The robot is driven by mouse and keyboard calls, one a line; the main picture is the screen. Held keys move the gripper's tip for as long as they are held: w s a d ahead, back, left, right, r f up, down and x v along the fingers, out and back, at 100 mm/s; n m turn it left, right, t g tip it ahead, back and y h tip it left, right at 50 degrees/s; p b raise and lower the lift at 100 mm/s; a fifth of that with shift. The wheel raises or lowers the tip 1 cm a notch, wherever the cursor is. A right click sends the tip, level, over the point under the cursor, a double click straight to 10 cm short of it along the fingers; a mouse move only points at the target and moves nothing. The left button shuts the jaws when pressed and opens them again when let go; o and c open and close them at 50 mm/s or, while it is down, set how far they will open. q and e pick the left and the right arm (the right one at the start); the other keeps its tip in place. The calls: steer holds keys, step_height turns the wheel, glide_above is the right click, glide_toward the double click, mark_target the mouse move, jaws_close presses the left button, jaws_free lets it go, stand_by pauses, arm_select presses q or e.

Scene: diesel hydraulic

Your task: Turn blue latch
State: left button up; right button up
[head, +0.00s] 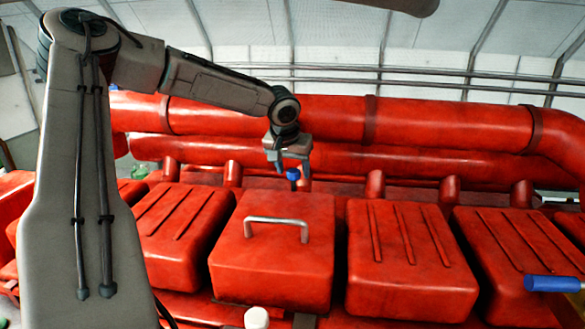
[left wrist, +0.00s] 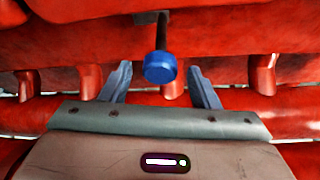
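The blue latch (head: 293,174) is a small blue knob behind the red cover with the metal handle. In the left wrist view, the blue latch (left wrist: 160,68) sits on the end of a dark rod. My left gripper (head: 288,168) is right at the latch in the head view. In the left wrist view, the fingers of my left gripper (left wrist: 160,88) are spread wide, one on each side of the knob, with clear gaps. Whether the knob lies fully between the fingertips in depth, I cannot tell. My right gripper is not in view.
A red cover (head: 270,260) with a metal handle (head: 276,228) stands in front of the latch. Ribbed red covers (head: 410,265) flank it. Thick red pipes (head: 440,122) run behind. A blue-handled part (head: 553,284) is at the far right. A white knob (head: 256,318) is at the bottom.

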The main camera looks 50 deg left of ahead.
arm_select(q)
steer(key=shift+s+r+b, duration=0.1)
steer(key=shift+r+b, duration=0.25)
steer(key=shift+r, duration=0.2)
steer(key=b+v, duration=0.2)
steer(key=v, duration=0.7)
steer(key=shift+s+r+b, duration=0.15)
steer(key=shift+r+b, duration=0.15)
steer(key=shift+b, duration=0.05)
steer(key=shift+d+f, duration=0.1)
steer(key=shift+d, duration=0.05)
